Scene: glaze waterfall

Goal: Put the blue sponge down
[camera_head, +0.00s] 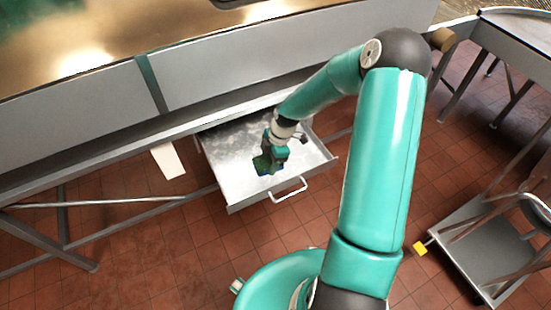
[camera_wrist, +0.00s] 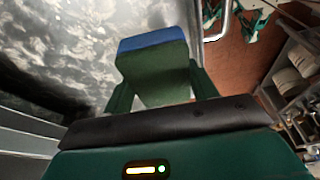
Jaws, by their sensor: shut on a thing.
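The blue sponge (camera_wrist: 150,42) shows in the wrist view as a block with a blue strip along its far edge and a dark green face. My gripper (camera_wrist: 150,90) is shut on it, with one finger on each side. In the head view my gripper (camera_head: 272,155) is over the open metal drawer (camera_head: 222,152), near its middle. The sponge (camera_head: 263,166) shows there as a small blue and green patch below the fingers. I cannot tell whether it touches the drawer floor.
The drawer has a bar handle (camera_head: 289,191) at its front and sits under a long metal counter (camera_head: 230,45). The drawer floor around the sponge looks bare. A metal cart (camera_head: 470,240) stands at the right on the red tiles. A white sheet (camera_head: 168,160) is left of the drawer.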

